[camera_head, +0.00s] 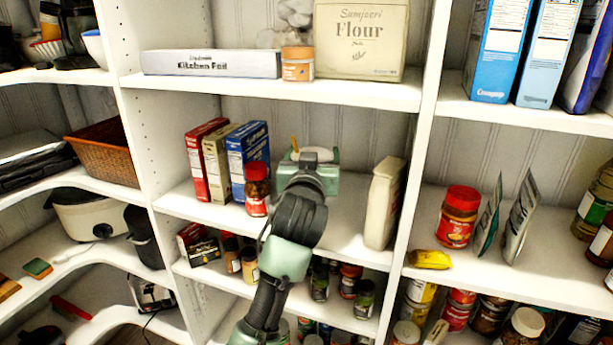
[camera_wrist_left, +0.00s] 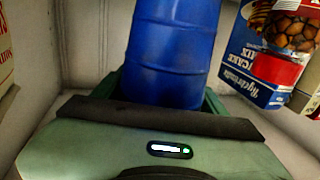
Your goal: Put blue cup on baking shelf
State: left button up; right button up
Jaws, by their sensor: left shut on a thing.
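The blue cup (camera_wrist_left: 172,45) stands out in the left wrist view, between the green fingers of my left gripper (camera_wrist_left: 163,88). The gripper is shut on it. In the head view my left gripper (camera_head: 311,165) reaches into the middle shelf (camera_head: 342,225) of the centre bay, right of the baking boxes. There the cup is hidden behind the gripper and wrist. Whether the cup touches the shelf cannot be told. My right gripper is not in view.
Left of the gripper stand a blue mix box (camera_head: 247,160) and a red-lidded jar (camera_head: 257,188), close by in the wrist view too. A pale carton (camera_head: 384,203) stands to the right. The upper shelf (camera_head: 375,92) holds a flour bag (camera_head: 360,40). Bare shelf shows before the carton.

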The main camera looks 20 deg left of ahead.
pick_arm(q)
jog(key=shift+s+f, duration=0.1)
jog(key=shift+f, duration=0.5)
jog(key=shift+a+f, duration=0.1)
jog(key=shift+f, duration=0.25)
jog(key=f, duration=0.2)
jog(key=shift+w+f+p, duration=0.35)
jog(key=shift+f, duration=0.05)
jog(key=shift+s+f, duration=0.15)
jog(key=shift+f, duration=0.4)
jog(key=o, duration=0.9)
jog(key=shift+f, duration=0.15)
jog(key=o, duration=0.4)
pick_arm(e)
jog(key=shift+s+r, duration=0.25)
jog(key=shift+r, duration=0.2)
